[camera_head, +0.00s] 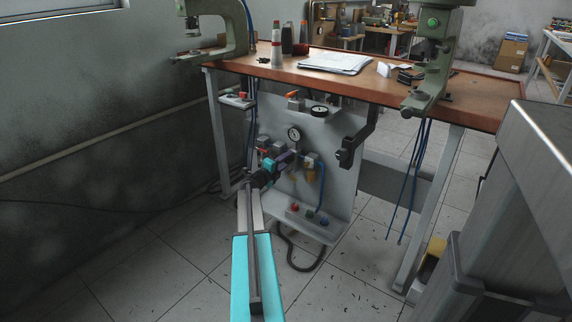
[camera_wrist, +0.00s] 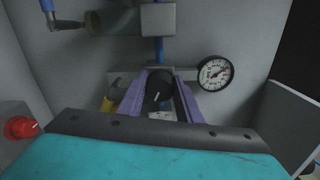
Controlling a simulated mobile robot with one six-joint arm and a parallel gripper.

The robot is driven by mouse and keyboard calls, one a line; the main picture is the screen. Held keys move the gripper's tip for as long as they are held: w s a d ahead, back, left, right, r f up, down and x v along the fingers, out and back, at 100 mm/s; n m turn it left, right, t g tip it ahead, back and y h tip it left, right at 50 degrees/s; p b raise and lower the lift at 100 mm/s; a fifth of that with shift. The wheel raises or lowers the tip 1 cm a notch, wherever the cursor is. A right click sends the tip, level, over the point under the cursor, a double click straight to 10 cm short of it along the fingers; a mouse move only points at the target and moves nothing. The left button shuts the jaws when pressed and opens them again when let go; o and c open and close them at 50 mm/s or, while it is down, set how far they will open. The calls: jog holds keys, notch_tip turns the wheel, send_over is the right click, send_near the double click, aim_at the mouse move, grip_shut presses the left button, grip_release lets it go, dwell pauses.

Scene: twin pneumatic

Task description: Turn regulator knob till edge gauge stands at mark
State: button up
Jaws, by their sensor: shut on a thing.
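My gripper (camera_wrist: 158,97) has two purple fingers, one on each side of a black regulator knob (camera_wrist: 157,88), and is shut on it. The knob carries a light line. A round white gauge with a black rim (camera_wrist: 215,73) is just right of the fingers in the wrist view. Its dark needle points toward the upper right; the mark is too small to make out. In the head view, my gripper (camera_head: 286,159) reaches the grey panel (camera_head: 342,180) under the bench, and the knob is hidden. A white-faced gauge (camera_head: 294,134) stands just above it.
A second, dark-rimmed gauge (camera_head: 319,111) lies near the panel's top. A red button (camera_wrist: 22,127) is left of my gripper in the wrist view. A grey block (camera_wrist: 158,18) with a blue hose is above the knob. The wooden bench top (camera_head: 455,88) overhangs the panel.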

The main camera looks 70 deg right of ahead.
jog(key=m+b, duration=0.3)
jog(key=m, duration=0.2)
jog(key=shift+r+m+b, duration=0.15)
jog(key=shift+m+b, duration=0.45)
jog(key=shift+m, duration=0.3)
jog(key=shift+w, duration=0.1)
jog(key=o, duration=1)
jog(key=shift+o, duration=0.2)
jog(key=shift+a, duration=0.1)
